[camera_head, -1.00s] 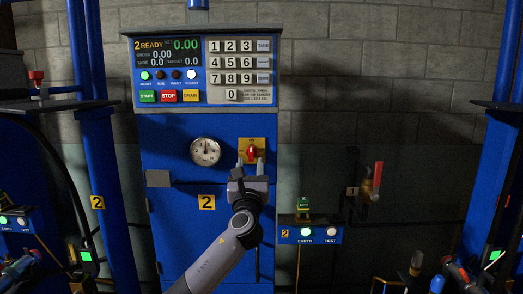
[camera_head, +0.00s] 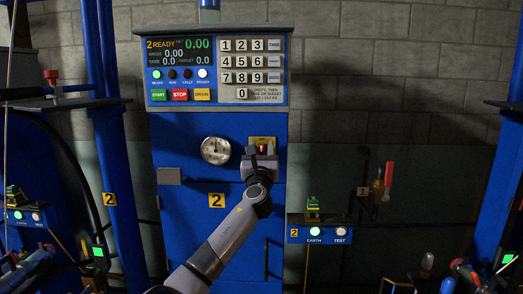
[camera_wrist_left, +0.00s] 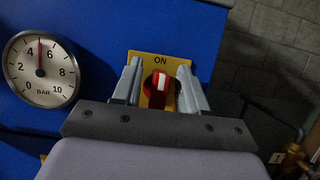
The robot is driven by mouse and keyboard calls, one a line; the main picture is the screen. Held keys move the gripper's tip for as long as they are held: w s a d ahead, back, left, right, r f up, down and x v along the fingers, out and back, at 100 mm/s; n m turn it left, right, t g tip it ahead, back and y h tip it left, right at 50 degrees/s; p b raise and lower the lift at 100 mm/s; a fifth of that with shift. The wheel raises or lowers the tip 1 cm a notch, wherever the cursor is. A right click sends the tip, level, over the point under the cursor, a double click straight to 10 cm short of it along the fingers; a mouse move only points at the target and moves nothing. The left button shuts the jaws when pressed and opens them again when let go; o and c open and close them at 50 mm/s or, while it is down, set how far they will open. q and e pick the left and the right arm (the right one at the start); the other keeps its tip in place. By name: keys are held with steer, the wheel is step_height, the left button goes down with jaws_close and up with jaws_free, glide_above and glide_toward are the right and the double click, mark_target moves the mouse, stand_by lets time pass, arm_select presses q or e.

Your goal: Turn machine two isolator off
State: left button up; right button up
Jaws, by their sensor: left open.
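Machine two is a blue cabinet (camera_head: 185,205) marked with a yellow "2" plate. Its isolator is a red knob (camera_head: 263,149) on a yellow plate (camera_head: 263,140), partly hidden by my gripper in the head view. In the left wrist view, the red knob (camera_wrist_left: 158,88) has a white mark and stands upright below the word "ON" on the yellow plate (camera_wrist_left: 160,61). My left gripper (camera_head: 262,154) is open, with one finger on each side of the knob. In the left wrist view, its fingertips (camera_wrist_left: 160,78) straddle the knob; contact is unclear. My right gripper is not in view.
A pressure gauge (camera_head: 215,150) is left of the isolator. Above is a keypad panel (camera_head: 250,70) with a screen reading "2 READY" and 0.00. An earth/test box (camera_head: 325,234) and a red-handled valve (camera_head: 388,175) are to the right. Blue posts (camera_head: 108,150) flank the cabinet.

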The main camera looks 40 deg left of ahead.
arm_select(q)
jaws_close()
